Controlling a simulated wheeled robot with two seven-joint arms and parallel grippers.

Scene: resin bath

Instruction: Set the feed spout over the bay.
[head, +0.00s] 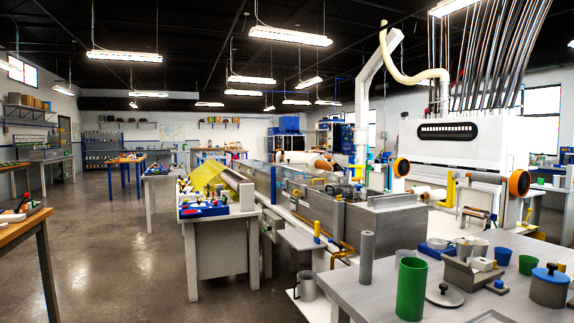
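Neither of my grippers is in view. A long grey metal bath (384,217) with open compartments runs back through the middle of the room. I cannot tell for sure which part is the feed spout or which section is the bay. A thick white bent pipe (363,100) rises behind the bath. A cream hose (407,78) hangs in a curve from the pipe's top towards the white machine.
A grey table (400,283) at front right holds a green cylinder (411,288), a lidded grey pot (549,286) and cups. A workbench (220,227) with blue trays stands left of the bath. A wooden table (22,228) edges the left. Open floor (120,260) lies between.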

